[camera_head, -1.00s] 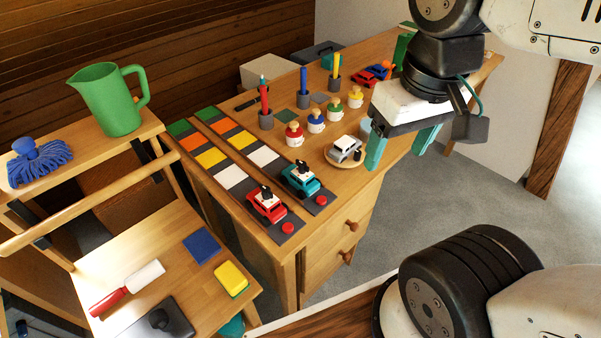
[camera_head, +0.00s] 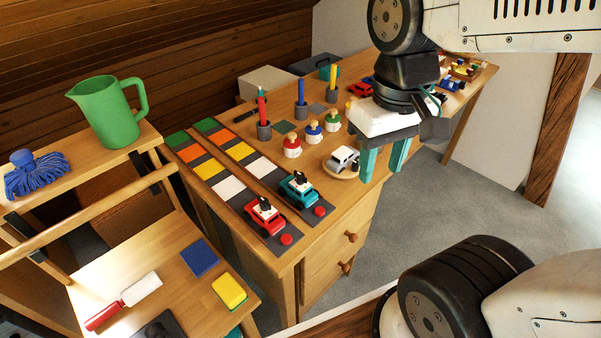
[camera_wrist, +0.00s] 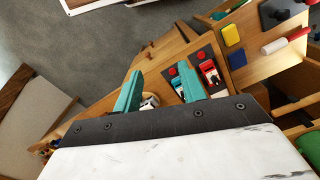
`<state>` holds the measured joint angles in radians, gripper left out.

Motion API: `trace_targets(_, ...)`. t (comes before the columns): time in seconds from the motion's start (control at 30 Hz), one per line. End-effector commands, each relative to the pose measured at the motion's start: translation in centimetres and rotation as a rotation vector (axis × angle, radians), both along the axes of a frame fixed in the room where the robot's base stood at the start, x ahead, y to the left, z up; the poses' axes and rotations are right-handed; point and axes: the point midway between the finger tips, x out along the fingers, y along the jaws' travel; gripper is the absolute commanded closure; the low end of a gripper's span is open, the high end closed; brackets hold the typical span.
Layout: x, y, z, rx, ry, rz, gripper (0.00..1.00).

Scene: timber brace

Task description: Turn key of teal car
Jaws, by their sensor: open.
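The teal car (camera_head: 298,190) stands on the front end of the right-hand coloured track, with a dark key (camera_head: 299,177) upright on its white roof. In the wrist view the teal car (camera_wrist: 186,84) shows partly behind one finger. My gripper (camera_head: 381,166) is open and empty, with teal fingers pointing down. It is to the right of the teal car, above the desk's edge near the silver car. In the wrist view its fingertips (camera_wrist: 160,74) are spread apart, with the cars beyond them.
A red car (camera_head: 264,216) with its own key stands close left of the teal car. A silver car (camera_head: 342,159) sits on a round wooden plate. Peg figures (camera_head: 313,132) and pen cups (camera_head: 301,110) stand behind. A green jug (camera_head: 106,112) stands on the left shelf.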

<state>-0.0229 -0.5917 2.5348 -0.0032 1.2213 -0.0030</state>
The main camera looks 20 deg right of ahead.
Motion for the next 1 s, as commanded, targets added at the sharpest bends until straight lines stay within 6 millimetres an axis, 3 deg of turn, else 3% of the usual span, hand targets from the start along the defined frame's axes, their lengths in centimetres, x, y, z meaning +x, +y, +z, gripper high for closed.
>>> trace_targets(0.3, 9.0, 1.7, -5.9, 0.006, 0.139, 0.182, 0.59)
trace_targets(0.6, 17.8, 3.7, -13.1, 0.023, 0.113, 0.441, 0.59)
trace_targets(0.73, 21.5, 4.2, -13.8, 0.016, 0.019, 0.562, 0.59)
trace_targets(0.87, 22.3, 4.2, -13.9, 0.010, -0.023, 0.626, 0.59)
trace_targets(1.0, 22.2, 4.2, -15.5, 0.011, -0.018, 0.632, 0.59)
